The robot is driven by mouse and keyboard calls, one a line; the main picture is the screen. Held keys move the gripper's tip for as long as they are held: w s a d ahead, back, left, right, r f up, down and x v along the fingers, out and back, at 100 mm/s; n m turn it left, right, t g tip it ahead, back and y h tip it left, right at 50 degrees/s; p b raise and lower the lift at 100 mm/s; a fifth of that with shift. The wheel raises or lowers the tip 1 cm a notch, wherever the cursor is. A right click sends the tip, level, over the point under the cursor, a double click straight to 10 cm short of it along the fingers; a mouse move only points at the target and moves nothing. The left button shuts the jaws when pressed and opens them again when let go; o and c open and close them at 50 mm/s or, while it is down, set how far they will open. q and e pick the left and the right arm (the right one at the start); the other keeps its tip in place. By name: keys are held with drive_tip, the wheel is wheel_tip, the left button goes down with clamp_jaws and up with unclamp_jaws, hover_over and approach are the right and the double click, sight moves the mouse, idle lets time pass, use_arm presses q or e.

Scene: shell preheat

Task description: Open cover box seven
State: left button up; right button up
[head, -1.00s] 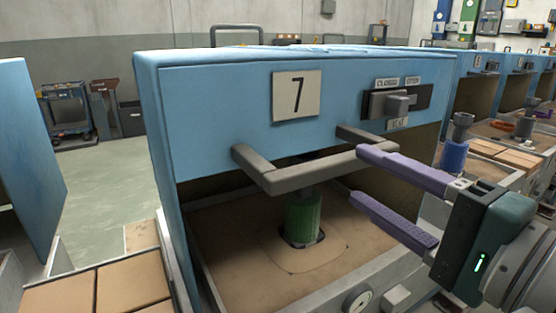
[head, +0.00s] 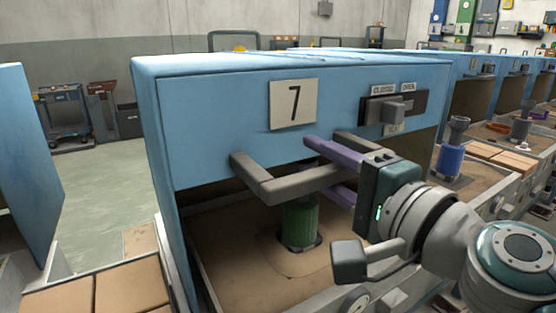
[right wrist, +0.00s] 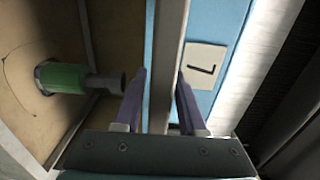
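Cover box seven is a blue hood (head: 215,120) with a white plate marked 7 (head: 293,104). A grey U-shaped handle (head: 290,185) sticks out from its lower front. My right gripper (head: 318,163) is open at the handle's right part, with one purple finger above the bar and the other below, partly hidden by it. In the right wrist view the handle bar (right wrist: 167,60) runs between the two fingers (right wrist: 160,80); firm contact does not show. The hood stands over a sandy bed with a green cylinder (head: 300,226). My left gripper is not in view.
A slider switch (head: 387,111) labelled closed and open sits on the hood's right front. Another blue panel (head: 25,150) stands at left. Similar blue boxes (head: 475,95) line up at right, with a blue cylinder (head: 449,160) nearby. The floor behind is mostly clear.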

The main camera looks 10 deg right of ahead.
clamp_jaws()
idle(1.1)
